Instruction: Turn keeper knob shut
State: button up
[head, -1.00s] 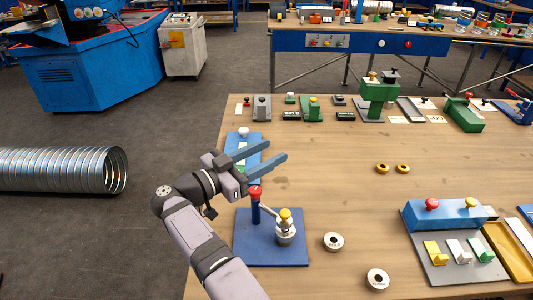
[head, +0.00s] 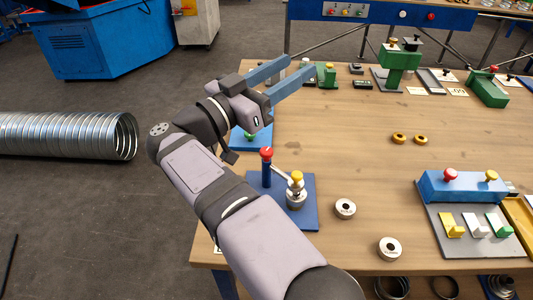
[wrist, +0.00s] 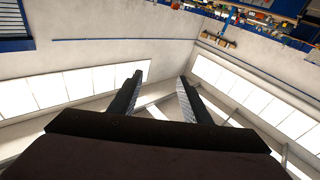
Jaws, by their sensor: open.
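My gripper (head: 301,66) is open and empty, held above the far left part of the bench, its blue fingers pointing right and away. In the wrist view the spread fingers (wrist: 160,80) frame only wall and ceiling. Several knobs stand on the bench, and I cannot tell which is the keeper knob. A blue plate (head: 308,217) carries a post with a red knob (head: 266,153) and a metal fitting with a yellow knob (head: 297,177). A blue block (head: 458,188) at right has a red knob (head: 450,174) and a yellow knob (head: 491,175). My gripper touches none of these.
A green fixture (head: 401,62) stands at the back. The wooden bench (head: 345,125) is clear in the middle. My arm hides the plate's near-left side.

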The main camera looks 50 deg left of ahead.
jog(key=n+y, duration=0.1)
jog(key=n, duration=0.1)
jog(key=n+g+y, duration=0.6)
jog(key=y, duration=0.5)
send_near(266, 155)
jog(key=shift+x, duration=2.1)
jog(key=shift+f, duration=0.1)
jog(key=shift+p+x, duration=0.75)
jog(key=shift+x, duration=2.9)
jog(key=shift+m, duration=0.3)
jog(key=c, duration=1)
